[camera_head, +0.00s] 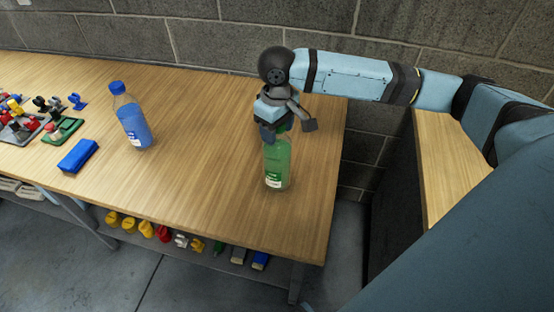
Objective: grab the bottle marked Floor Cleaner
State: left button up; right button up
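A green bottle (277,165) stands upright near the right end of the wooden table. A blue bottle (133,122) with a blue cap stands upright further left. Both have small labels whose text is too small to read, so I cannot tell which is marked Floor Cleaner. My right gripper (288,130) is at the top of the green bottle, with its fingers spread apart. It hides the bottle's cap and neck. I cannot tell whether a finger touches the bottle. My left gripper is not in view.
A blue block-like object (78,156) lies left of the blue bottle. Several small coloured parts on a green tray (66,132) and a grey tray sit at the far left. A row of coloured items (162,232) is on a shelf below. The tabletop between the bottles is clear.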

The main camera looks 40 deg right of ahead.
grip_shut()
jog(key=shift+r, duration=0.15)
